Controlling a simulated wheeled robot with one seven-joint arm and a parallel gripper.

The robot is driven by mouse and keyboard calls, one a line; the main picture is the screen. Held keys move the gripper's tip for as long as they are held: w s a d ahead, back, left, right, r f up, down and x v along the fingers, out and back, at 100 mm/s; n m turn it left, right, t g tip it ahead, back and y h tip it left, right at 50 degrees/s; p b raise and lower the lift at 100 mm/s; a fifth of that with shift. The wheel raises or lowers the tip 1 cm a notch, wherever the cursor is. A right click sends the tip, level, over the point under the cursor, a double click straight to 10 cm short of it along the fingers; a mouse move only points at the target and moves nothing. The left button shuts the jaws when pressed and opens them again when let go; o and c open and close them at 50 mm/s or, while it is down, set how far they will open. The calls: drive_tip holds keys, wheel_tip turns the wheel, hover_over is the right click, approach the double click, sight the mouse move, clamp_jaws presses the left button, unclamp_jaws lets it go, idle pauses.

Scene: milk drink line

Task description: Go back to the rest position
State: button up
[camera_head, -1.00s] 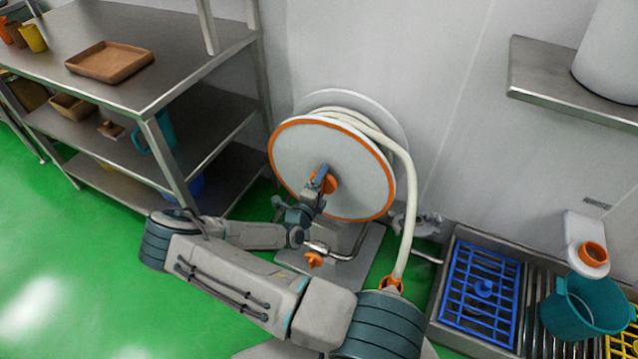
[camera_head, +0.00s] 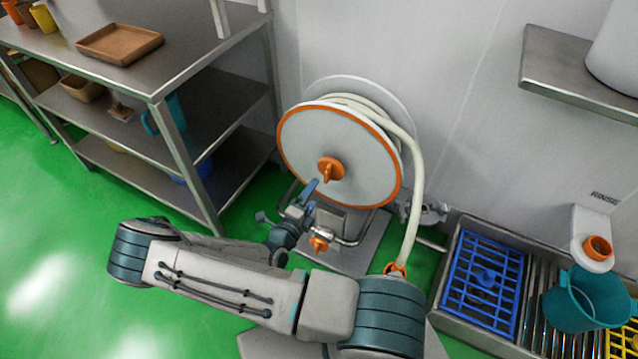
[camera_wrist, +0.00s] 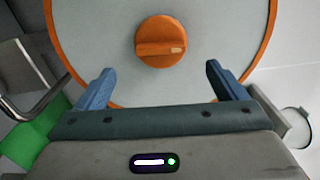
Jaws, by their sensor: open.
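My gripper (camera_head: 311,197) is open and empty in front of the lower part of a white hose reel (camera_head: 368,166) with an orange rim. In the wrist view my gripper's blue fingers (camera_wrist: 159,86) are spread wide apart. The reel's orange knob (camera_head: 331,170) sits at the centre of its disc, just above the gripper in the head view. The knob also shows beyond the fingertips in the wrist view (camera_wrist: 161,42), with nothing held between the fingers. My arm is folded low across the front.
A steel shelf rack (camera_head: 205,45) with a brown tray (camera_head: 120,44) stands at the left. At the right are a sink trough with a blue grate (camera_head: 484,283), a teal bucket (camera_head: 585,303) and a wall shelf (camera_head: 575,68). Green floor (camera_head: 50,215) is clear at the left.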

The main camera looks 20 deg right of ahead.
drive_tip(key=shift+v, duration=0.9)
drive_tip(key=s+a+r+n+g+y+p, duration=0.1)
drive_tip(key=s+r+n+g+y+p, duration=0.2)
drive_tip(key=r, duration=1.2)
drive_tip(key=s+a+r+n+g+y+p, duration=0.1)
drive_tip(key=s+r+n+g+y+p, duration=0.2)
drive_tip(key=r+n, duration=1.2)
drive_tip(key=s+a+r+n+g+y+p, duration=0.1)
drive_tip(key=s+r+n+y+p, duration=0.6)
drive_tip(key=r, duration=0.9)
drive_tip(key=shift+s+a+n+g+y+p, duration=0.4)
drive_tip(key=shift+s+n+g, duration=0.5)
drive_tip(key=shift+s+n, duration=1.2)
drive_tip(key=shift+s+m, duration=0.3)
